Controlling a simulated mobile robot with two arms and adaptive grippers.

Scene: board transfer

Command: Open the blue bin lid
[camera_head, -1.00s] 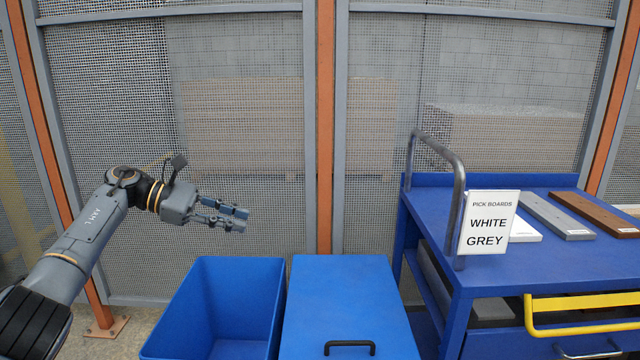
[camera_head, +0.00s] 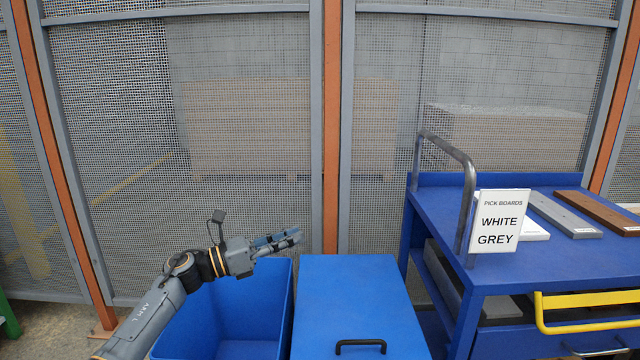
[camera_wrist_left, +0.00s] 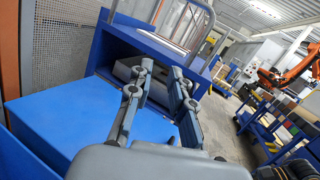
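The blue bin lid (camera_head: 355,300) lies flat and closed on the right bin, with a black bar handle (camera_head: 361,346) near its front edge. It also shows in the left wrist view as a blue panel (camera_wrist_left: 60,120), and a dark piece that may be the handle (camera_wrist_left: 171,140) shows past the fingers. My left gripper (camera_head: 294,238) is above the open bin, near the lid's far left corner, apart from the lid. In the left wrist view its two fingers (camera_wrist_left: 160,80) are spread with nothing between them. My right gripper is not in view.
An open, empty-looking blue bin (camera_head: 232,325) stands left of the lidded one. A blue cart (camera_head: 445,220) with a metal rail, a sign (camera_head: 499,221), boards on top and a yellow handle (camera_head: 590,310) stands at right. A mesh fence (camera_head: 250,120) closes the back.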

